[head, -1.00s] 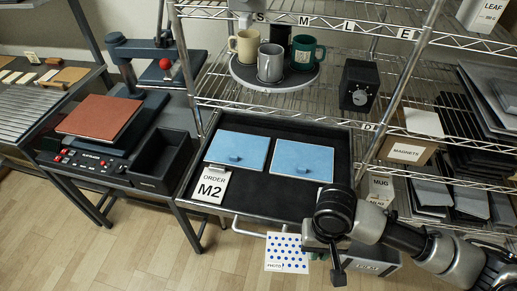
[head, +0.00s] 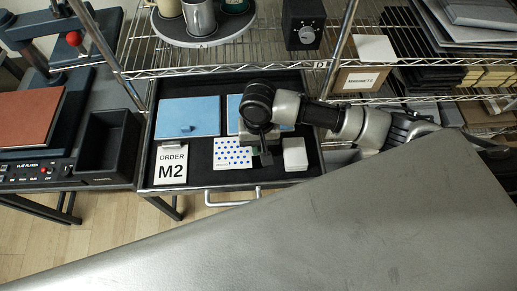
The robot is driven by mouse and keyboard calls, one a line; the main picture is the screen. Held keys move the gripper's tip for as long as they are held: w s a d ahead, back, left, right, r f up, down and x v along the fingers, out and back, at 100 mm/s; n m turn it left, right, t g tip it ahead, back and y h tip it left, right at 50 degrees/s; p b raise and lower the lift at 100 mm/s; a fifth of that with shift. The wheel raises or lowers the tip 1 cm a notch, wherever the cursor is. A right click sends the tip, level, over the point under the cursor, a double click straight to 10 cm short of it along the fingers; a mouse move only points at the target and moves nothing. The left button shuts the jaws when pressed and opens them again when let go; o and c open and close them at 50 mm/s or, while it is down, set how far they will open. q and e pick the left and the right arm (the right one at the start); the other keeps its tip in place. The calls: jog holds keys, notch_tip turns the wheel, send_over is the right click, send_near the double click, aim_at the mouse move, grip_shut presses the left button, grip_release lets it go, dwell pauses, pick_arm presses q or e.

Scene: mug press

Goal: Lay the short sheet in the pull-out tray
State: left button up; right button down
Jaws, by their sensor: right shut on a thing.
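The short sheet, white with blue dots (head: 232,153), shows over the front middle of the black pull-out tray (head: 199,173). My right gripper (head: 264,152) is at the sheet's right edge, shut on it. I cannot tell whether the sheet touches the tray floor or hangs just above it. Two light-blue plates lie at the back of the tray: the left one (head: 189,117) is in full view, the right one (head: 234,112) is partly hidden by my right arm. My left gripper is not in view.
A white block (head: 294,154) is right of the gripper in the tray. An "ORDER M2" card (head: 171,163) is at the tray's front left. The press (head: 28,122) and a black bin (head: 108,146) stand left. A wire shelf (head: 200,63) with mugs rises behind.

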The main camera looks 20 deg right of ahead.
aim_at(259, 158)
jog(key=shift+f, duration=0.75)
notch_tip(259, 158, down, 2)
jog(key=shift+f, duration=0.1)
jog(key=shift+f+p, duration=0.25)
jog(key=shift+p, duration=0.05)
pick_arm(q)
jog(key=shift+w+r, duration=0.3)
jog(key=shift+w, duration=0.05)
pick_arm(e)
jog(key=shift+f, duration=0.15)
jog(key=c, duration=1.2)
grip_release()
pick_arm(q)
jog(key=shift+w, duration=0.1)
